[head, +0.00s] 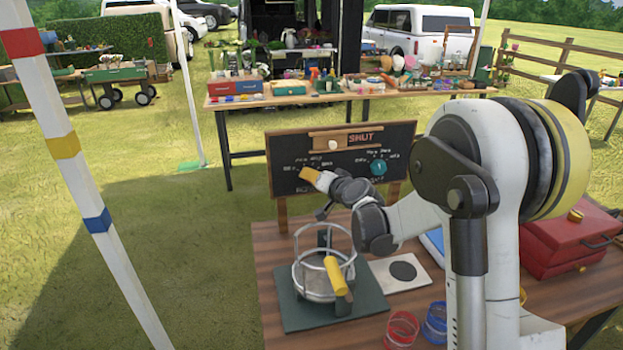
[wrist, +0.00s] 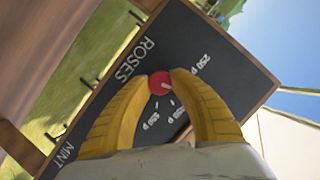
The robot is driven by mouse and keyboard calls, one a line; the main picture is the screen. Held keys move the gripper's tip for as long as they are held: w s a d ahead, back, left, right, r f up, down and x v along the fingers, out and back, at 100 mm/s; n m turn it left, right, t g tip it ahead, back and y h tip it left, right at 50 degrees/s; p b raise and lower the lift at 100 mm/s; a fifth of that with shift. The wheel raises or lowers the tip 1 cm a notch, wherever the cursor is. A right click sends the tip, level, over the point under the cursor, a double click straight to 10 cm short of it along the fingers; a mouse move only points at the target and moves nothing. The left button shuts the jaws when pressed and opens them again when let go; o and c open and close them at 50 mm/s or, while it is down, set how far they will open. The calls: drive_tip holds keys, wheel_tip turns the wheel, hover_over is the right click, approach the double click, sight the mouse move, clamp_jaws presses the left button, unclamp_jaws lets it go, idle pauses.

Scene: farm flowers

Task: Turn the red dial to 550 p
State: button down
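The red dial (wrist: 159,82) is a small round knob with a pale mark, on a dark board beside the word ROSES. In the wrist view my gripper (wrist: 161,78) has its two yellow fingertips at the dial's opposite edges, with no clear gap, so it looks shut on the dial. The price labels, among them 250 p (wrist: 203,62), lie around the dial; some are partly hidden by the fingers. In the head view my gripper (head: 312,175) reaches the left half of the board (head: 290,180) and hides the dial.
A teal dial (head: 378,168) sits on the board's right half, below a SHUT sign (head: 361,138). On the wooden table (head: 271,265) are a wire-ringed holder with a yellow handle (head: 335,276), a white pad (head: 420,282), red and blue cups (head: 402,328) and a red box (head: 560,240).

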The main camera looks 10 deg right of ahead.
drive_tip(key=shift+m, duration=0.3)
drive_tip(key=m+t+y+b, duration=0.1)
drive_tip(key=m+b, duration=0.1)
drive_tip(key=m, duration=0.1)
drive_tip(key=m+t+y+b, duration=0.1)
drive_tip(key=m+y+b, duration=0.1)
drive_tip(key=m, duration=0.2)
drive_tip(key=shift+d+f+m, duration=0.1)
drive_tip(key=shift+f+m, duration=0.05)
drive_tip(key=shift+m, duration=0.15)
drive_tip(key=shift+t, duration=0.3)
idle(0.3)
drive_tip(key=c, duration=1.1)
unclamp_jaws()
drive_tip(key=shift+o, duration=0.2)
